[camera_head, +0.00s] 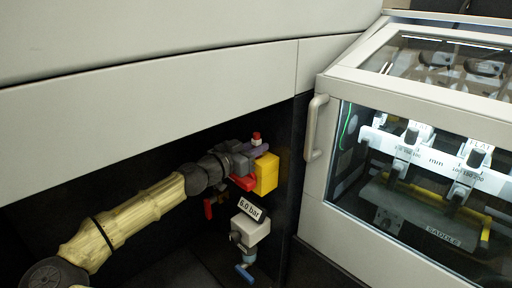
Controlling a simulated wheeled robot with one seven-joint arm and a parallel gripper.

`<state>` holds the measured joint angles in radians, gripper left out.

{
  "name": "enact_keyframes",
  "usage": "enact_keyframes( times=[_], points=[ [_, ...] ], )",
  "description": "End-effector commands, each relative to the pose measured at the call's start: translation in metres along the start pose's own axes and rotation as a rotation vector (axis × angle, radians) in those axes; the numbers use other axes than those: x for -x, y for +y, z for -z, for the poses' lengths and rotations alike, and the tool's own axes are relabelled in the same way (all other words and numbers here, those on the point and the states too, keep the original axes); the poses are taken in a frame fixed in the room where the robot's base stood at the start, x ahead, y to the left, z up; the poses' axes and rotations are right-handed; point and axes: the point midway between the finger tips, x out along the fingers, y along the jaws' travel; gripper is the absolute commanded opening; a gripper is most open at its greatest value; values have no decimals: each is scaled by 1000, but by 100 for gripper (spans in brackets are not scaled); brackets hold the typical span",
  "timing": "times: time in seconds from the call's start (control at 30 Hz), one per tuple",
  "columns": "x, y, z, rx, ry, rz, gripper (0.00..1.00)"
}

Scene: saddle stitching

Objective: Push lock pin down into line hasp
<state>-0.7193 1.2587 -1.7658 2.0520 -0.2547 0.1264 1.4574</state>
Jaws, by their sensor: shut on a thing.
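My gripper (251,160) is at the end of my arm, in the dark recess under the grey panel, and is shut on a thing. A small red-topped piece with a pale band, seemingly the lock pin (256,138), stands upright at its tip. Which of these parts is the line hasp I cannot tell. How far the pin sits in anything is hidden by the gripper and the small scale.
Below is a grey unit labelled 6.0 bar (250,229) with a blue valve handle (244,272). A red handle (208,208) hangs left of it. A cabinet with a glass window (430,190) and a door handle (315,128) stands to the right. The grey panel (150,100) overhangs my arm.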

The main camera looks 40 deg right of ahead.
Motion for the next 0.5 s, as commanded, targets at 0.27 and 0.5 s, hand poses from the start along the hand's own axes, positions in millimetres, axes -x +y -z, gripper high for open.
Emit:
enact_keyframes(
  times=[0.27, 0.5],
  points=[
    [0, 0, -1, 0, 0, 0, 45],
    [1, 0, -1, 0, 0, 0, 45]
  ],
)
